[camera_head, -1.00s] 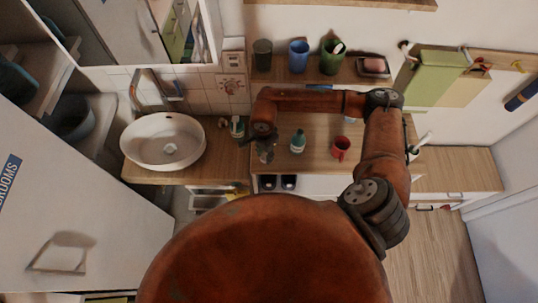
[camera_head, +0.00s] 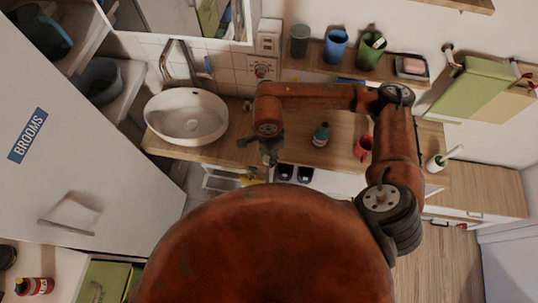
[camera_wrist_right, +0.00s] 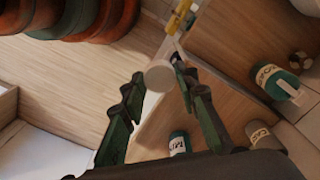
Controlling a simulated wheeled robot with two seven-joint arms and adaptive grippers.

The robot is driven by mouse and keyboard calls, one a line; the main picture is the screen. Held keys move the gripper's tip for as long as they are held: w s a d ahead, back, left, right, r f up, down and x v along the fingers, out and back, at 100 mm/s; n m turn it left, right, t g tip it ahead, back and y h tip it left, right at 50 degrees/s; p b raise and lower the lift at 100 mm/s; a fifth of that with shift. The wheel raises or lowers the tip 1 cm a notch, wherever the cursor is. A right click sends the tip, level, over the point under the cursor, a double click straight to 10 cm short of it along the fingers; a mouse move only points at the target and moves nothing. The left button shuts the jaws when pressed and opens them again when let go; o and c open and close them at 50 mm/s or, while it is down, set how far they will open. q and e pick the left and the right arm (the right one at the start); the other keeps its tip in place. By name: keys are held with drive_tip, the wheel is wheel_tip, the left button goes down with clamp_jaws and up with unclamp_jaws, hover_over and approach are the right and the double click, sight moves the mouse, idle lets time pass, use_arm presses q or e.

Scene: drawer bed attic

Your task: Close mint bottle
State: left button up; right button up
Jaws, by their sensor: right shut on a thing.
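The mint bottle (camera_head: 321,134) is a small teal bottle standing upright on the wooden counter in the head view. Its teal body with a white label shows at the bottom of the wrist view (camera_wrist_right: 180,143). My right gripper (camera_head: 268,157) is to the left of the bottle, over the counter's front edge and apart from it. In the wrist view its fingers (camera_wrist_right: 158,92) are around a round white cap (camera_wrist_right: 160,76), and it is shut on this cap. The bottle's top is hard to make out. My left gripper is not in view.
A white sink (camera_head: 187,117) is at the left. Cups and a soap dish (camera_head: 411,67) stand on the shelf behind.

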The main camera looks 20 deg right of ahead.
drive_tip(key=shift+w+d+r+n, duration=0.25)
drive_tip(key=shift+w+d+n, duration=0.15)
drive_tip(key=shift+n, duration=0.5)
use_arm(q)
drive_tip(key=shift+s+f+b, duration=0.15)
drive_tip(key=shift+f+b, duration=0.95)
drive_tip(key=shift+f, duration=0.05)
use_arm(e)
drive_tip(key=w+d+r+n, duration=0.3)
drive_tip(key=d+r+n, duration=0.2)
drive_tip(key=n, duration=0.8)
drive_tip(key=shift+w+n, duration=0.3)
drive_tip(key=shift+w, duration=0.05)
drive_tip(key=shift+d+r, duration=0.1)
